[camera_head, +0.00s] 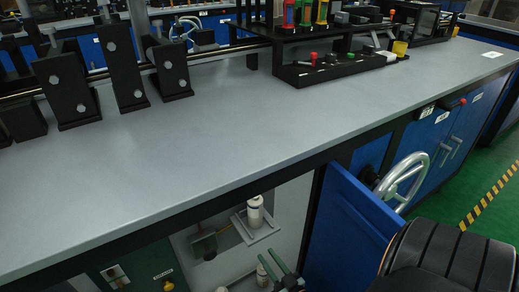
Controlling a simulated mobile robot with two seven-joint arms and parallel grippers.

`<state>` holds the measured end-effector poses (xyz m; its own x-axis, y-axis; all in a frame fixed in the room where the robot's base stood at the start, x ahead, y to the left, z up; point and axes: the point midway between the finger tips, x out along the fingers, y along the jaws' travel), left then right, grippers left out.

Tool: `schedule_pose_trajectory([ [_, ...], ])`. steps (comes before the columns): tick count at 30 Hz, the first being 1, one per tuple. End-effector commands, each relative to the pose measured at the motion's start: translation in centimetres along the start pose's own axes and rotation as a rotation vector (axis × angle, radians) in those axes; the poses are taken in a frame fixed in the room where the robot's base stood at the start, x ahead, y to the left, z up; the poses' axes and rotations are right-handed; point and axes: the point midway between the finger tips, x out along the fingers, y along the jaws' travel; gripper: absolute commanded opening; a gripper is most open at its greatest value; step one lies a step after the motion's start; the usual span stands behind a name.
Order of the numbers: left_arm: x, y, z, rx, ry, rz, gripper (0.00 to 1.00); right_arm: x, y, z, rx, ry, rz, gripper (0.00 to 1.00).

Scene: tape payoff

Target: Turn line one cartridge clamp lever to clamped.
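The cabinet under the bench is open. Inside it a white cartridge (255,211) stands upright on a small grey plate (263,233). To its left is a dark block with a tan rod and a black knob (210,254); I cannot tell whether this is the clamp lever or how it is set. A second white cartridge (262,275) is partly visible lower down. My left gripper is not in view.
A blue door (350,232) stands open right of the cabinet, near a silver handwheel (404,181). The grey benchtop (200,150) above is clear in front; black stands (68,85) and a control box (335,68) stand along its back. A brass knob (168,285) shows lower left.

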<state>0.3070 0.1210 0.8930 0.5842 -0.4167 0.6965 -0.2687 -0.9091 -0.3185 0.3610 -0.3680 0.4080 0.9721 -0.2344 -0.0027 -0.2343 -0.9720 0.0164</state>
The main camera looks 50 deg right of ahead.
Motion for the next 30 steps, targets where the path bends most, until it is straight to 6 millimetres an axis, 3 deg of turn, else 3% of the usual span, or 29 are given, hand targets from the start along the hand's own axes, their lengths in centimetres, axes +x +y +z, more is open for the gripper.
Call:
schedule_pose_trajectory([
  [3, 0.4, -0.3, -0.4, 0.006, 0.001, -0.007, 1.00, -2.1, 0.0, -0.1, 0.000, -0.002, 0.000, 0.33],
  [9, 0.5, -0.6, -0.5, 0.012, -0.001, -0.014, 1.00, -3.9, -0.1, 0.0, 0.000, 0.000, 0.000, 0.33],
  [30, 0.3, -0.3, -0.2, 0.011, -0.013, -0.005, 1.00, -4.0, 0.0, 0.0, 0.000, 0.000, -0.001, 0.33],
])
